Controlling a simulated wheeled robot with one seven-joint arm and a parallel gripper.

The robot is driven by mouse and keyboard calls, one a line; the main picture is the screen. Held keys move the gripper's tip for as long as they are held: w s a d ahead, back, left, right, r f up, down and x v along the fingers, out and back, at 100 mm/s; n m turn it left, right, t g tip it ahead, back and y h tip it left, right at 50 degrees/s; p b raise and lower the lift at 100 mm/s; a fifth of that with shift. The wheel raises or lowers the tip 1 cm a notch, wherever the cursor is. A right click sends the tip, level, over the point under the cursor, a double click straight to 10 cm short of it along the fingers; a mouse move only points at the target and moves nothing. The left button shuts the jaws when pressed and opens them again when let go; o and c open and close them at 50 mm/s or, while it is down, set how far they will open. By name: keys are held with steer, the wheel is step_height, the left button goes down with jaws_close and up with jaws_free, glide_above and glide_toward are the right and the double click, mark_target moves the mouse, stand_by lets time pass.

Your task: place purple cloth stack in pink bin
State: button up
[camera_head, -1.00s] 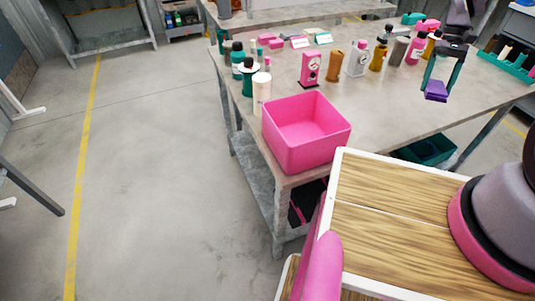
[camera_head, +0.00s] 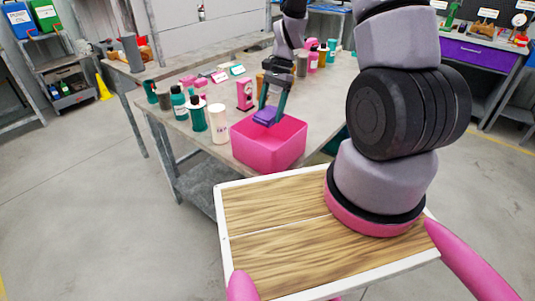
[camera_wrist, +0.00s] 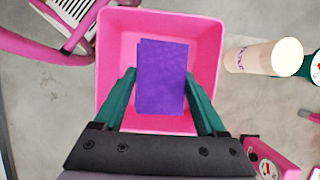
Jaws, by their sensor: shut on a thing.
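The purple cloth stack (camera_head: 266,116) is held between the two teal fingers of my gripper (camera_head: 272,108). It hangs over the pink bin (camera_head: 270,154), which stands at the near edge of the grey table. In the wrist view the purple cloth stack (camera_wrist: 161,80) lies between the fingertips of my gripper (camera_wrist: 160,84), with the floor and walls of the pink bin (camera_wrist: 209,60) around and below it. The stack seems to be at or above rim height; its exact height is unclear. The visible bin floor is empty.
A cream cylinder (camera_head: 219,124) and a green bottle (camera_head: 197,114) stand just left of the bin. A pink gauge device (camera_head: 244,95) stands behind it. Several more bottles stand farther back on the table (camera_head: 150,105).

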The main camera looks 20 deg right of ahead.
mark_target(270, 145)
step_height(270, 145, down, 13)
steer(key=shift+f, duration=0.2)
stand_by(0.4)
steer(key=shift+s+f, duration=0.1)
steer(key=shift+f, duration=0.05)
steer(key=o, duration=1.2)
steer(key=shift+o, duration=0.2)
steer(key=shift+d, duration=0.1)
